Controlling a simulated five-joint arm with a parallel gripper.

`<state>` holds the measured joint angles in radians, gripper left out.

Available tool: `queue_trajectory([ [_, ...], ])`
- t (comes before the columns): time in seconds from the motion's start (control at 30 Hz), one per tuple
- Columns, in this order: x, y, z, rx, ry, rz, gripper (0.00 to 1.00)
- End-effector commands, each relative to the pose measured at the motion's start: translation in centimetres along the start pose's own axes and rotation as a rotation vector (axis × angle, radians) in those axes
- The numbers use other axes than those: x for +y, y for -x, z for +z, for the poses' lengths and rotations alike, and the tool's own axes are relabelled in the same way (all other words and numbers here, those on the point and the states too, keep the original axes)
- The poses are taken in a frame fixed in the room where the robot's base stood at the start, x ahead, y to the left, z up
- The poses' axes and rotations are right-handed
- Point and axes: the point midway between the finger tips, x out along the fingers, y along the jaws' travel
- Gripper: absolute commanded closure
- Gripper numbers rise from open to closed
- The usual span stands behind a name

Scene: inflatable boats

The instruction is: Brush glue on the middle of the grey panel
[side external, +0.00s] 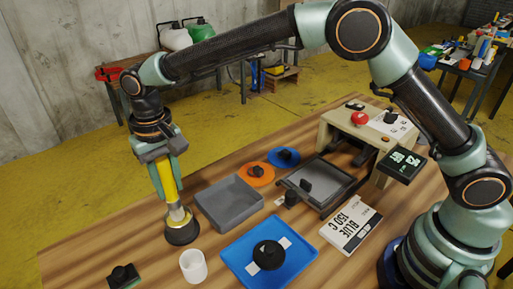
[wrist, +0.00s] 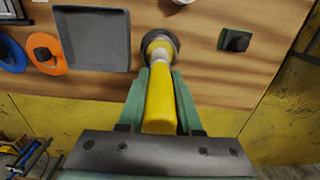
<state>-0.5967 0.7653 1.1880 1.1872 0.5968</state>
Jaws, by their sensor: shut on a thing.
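My gripper (side external: 166,165) is shut around the yellow handle of a brush (side external: 167,183), left of the trays. The brush points down, with a pale metal collar below the handle. Its lower end meets a dark round base (side external: 182,234); I cannot tell whether this is a holder or the brush head. The wrist view shows the yellow handle (wrist: 159,100) between the green fingers. A flat grey panel (side external: 318,178) shows within a black frame by the press. A shallow grey tray (side external: 229,203) stands right of the brush. No glue is clearly visible.
A white cup (side external: 193,266) and a blue tray (side external: 248,269) with a black round part are at the front. An orange disc (side external: 257,174) and a blue disc (side external: 284,157) lie behind the grey tray. A beige press (side external: 365,130) stands right. A small dark block (side external: 123,276) is front left.

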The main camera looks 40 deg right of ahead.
Motion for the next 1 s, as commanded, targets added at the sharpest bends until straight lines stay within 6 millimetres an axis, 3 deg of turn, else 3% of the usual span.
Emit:
queue_trajectory([
  [1.0, 0.00, -0.99, 0.00, 0.000, 0.000, 0.000, 1.00],
])
